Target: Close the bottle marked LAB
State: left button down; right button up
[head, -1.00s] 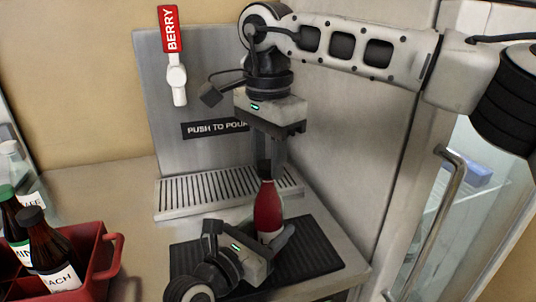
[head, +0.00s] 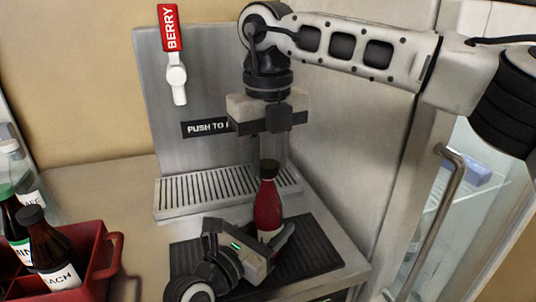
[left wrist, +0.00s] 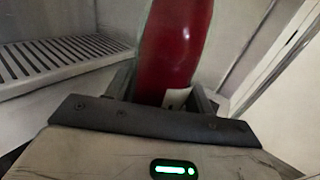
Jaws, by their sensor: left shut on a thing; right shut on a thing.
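A red bottle (head: 268,208) with a dark cap (head: 269,169) stands upright on the black mat (head: 312,252). Its pale label is mostly hidden, and I cannot read it. My left gripper (head: 270,238) is shut around the bottle's lower body. In the left wrist view the red body (left wrist: 172,50) rises between the fingers, with a bit of white label at its base. My right gripper (head: 270,160) points straight down from above, its fingers shut on the cap at the bottle's top. Whether the cap is fully seated cannot be told.
A drip tray (head: 185,195) and a steel panel with a red BERRY tap handle (head: 170,28) stand behind. A red crate (head: 106,262) with dark bottles is at lower left. A glass-doored cabinet with a metal handle (head: 438,215) is at right.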

jog(key=o, duration=1.1)
jog(key=shift+o, duration=0.2)
jog(key=shift+r, duration=0.1)
notch_tip(320, 180, up, 12)
pick_arm(q)
jog(key=shift+c, duration=2.4)
grip_release()
jog(key=shift+a, duration=0.1)
